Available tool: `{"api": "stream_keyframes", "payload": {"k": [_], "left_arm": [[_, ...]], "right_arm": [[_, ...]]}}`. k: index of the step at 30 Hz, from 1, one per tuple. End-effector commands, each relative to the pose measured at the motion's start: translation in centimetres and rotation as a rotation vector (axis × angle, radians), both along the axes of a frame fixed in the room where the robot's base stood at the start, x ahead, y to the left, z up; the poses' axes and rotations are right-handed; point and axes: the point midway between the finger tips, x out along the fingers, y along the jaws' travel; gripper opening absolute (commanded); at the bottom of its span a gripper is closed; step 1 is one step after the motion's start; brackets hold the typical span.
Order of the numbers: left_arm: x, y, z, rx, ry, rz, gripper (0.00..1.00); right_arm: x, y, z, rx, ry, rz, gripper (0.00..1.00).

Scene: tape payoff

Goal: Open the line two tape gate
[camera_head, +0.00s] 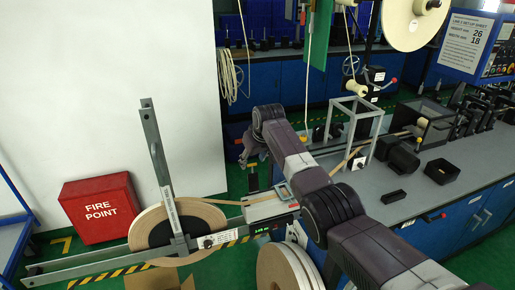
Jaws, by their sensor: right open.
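A tape payoff stands at the lower left, with a large tan tape reel (208,217) on a dark disc. A grey bar (152,140) rises in front of the reel and leans slightly left, with a white label on it too small to read. It looks like the tape gate, but I cannot tell for sure. A long grey rail (90,262) with yellow-black stripes runs below. My right arm crosses from the lower right; its gripper (250,154) is open and empty, above and right of the reel, apart from the bar. My left gripper is not in view.
A red fire point box (100,208) stands on the floor at the left by a white wall. A grey bench (420,200) with black bins fills the right. More tape reels (287,268) stand low in the middle. A cardboard box (158,279) lies below the rail.

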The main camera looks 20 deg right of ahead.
Motion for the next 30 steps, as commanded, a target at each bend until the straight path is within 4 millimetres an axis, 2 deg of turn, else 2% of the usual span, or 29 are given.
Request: {"api": "stream_keyframes", "payload": {"k": [18,24,30], "left_arm": [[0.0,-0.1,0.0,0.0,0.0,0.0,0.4],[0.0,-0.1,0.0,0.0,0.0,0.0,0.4],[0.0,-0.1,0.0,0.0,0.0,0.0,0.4]], "right_arm": [[-4.4,-0.2,7.7,-0.001,-0.004,-0.001,0.46],[-4.9,-0.3,8.6,0.0,-0.003,0.0,0.46],[-4.9,-0.3,8.6,0.0,-0.003,0.0,0.46]]}}
